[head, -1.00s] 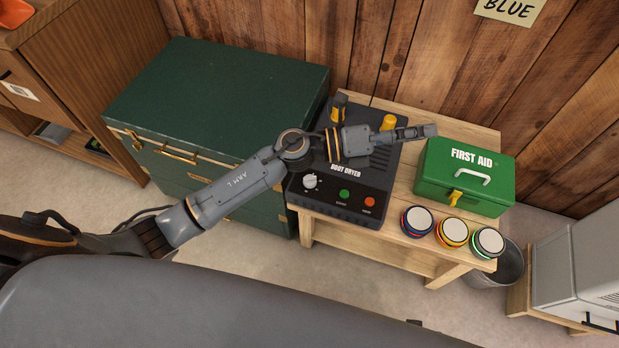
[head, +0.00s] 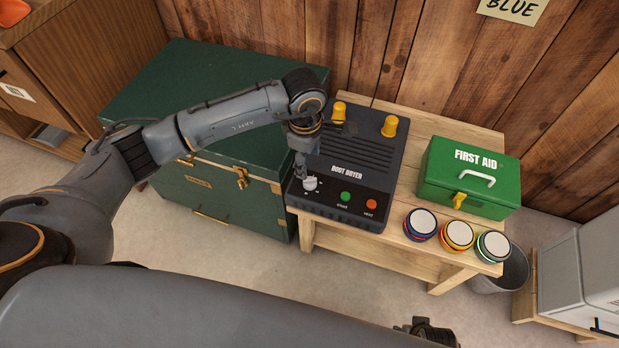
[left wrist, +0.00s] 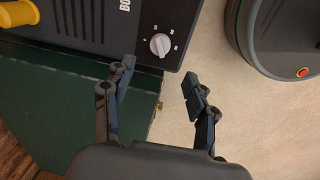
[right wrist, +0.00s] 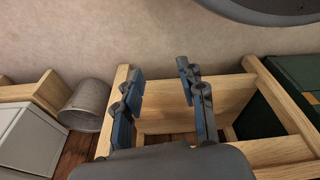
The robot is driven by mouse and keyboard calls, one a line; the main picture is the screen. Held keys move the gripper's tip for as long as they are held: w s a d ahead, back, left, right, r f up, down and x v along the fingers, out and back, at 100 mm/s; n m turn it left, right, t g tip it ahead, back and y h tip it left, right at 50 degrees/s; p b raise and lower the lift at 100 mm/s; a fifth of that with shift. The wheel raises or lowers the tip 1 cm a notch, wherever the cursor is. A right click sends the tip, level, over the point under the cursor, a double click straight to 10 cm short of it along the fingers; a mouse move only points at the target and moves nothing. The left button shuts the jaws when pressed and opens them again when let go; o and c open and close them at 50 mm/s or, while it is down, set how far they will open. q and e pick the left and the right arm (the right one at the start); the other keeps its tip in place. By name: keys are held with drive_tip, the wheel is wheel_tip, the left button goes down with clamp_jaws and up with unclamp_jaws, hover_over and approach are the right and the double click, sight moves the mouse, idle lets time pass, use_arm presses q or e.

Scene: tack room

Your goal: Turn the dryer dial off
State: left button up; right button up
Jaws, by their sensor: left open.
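The black boot dryer (head: 352,150) stands on a wooden bench, its front panel facing me. Its white dial (head: 311,184) is at the panel's left end, beside a green and a red button. My left gripper (head: 301,172) points down just above the dial. In the left wrist view, the dial (left wrist: 160,44) lies just beyond the gap between the open fingertips (left wrist: 158,75), with marks around it. The fingers do not appear to touch it. In the right wrist view, my right gripper (right wrist: 160,72) is open and empty, with the bench frame beyond it.
A green first aid box (head: 468,180) stands on the bench (head: 405,190) right of the dryer. Three round colour-ringed buttons sit along the bench front. A green chest (head: 215,80) is left of the bench. A bin (head: 505,270) stands at the right.

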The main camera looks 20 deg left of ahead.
sight(310, 180)
use_arm(q)
drive_tip(key=f, duration=0.5)
drive_tip(key=f+b, duration=0.1)
drive_tip(key=f, duration=0.2)
drive_tip(key=shift+w+f, duration=0.2)
drive_tip(key=shift+w, duration=0.05)
drive_tip(key=shift+w+d+f, duration=0.1)
drive_tip(key=shift+f, duration=0.55)
use_arm(e)
drive_tip(key=shift+w+a+r, duration=0.1)
drive_tip(key=shift+w+r, duration=0.2)
drive_tip(key=shift+r, duration=0.4)
drive_tip(key=shift+w+d+r, duration=0.1)
drive_tip(key=shift+w+r, duration=0.2)
drive_tip(key=shift+r, duration=0.45)
drive_tip(key=shift+w+a+r, duration=0.1)
drive_tip(key=shift+w+r, duration=0.2)
drive_tip(key=shift+r, duration=0.4)
use_arm(q)
drive_tip(key=shift+c, duration=0.4)
drive_tip(key=c, duration=1.1)
